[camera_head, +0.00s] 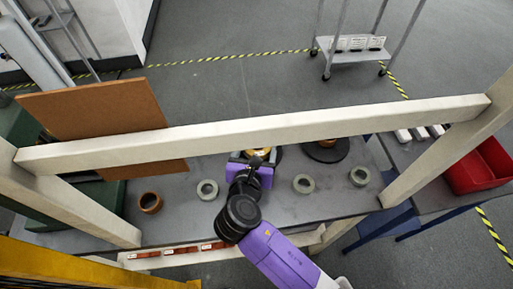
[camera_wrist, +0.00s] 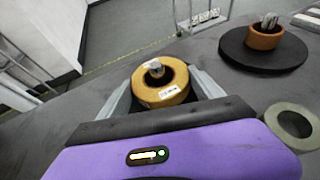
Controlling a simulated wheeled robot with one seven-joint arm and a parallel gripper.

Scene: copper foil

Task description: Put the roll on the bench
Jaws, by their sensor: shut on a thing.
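A copper-yellow roll (camera_wrist: 158,92) with a pale label sits between the two fingers of my gripper (camera_wrist: 162,80), which is shut on it. A greyish-white piece shows in the roll's hole. In the head view the roll (camera_head: 258,151) is partly hidden by a pale beam and my gripper (camera_head: 254,160). The dark grey bench (camera_head: 320,202) lies below. Whether the roll touches the bench or a dark disc there, I cannot tell.
A brown roll (camera_wrist: 264,36) stands on a black disc (camera_wrist: 262,58) to the right. Grey rings (camera_head: 303,183) and a brown ring (camera_head: 150,202) lie on the bench. A pale beam (camera_head: 250,134) crosses above the bench. A red bin (camera_head: 480,168) stands at right.

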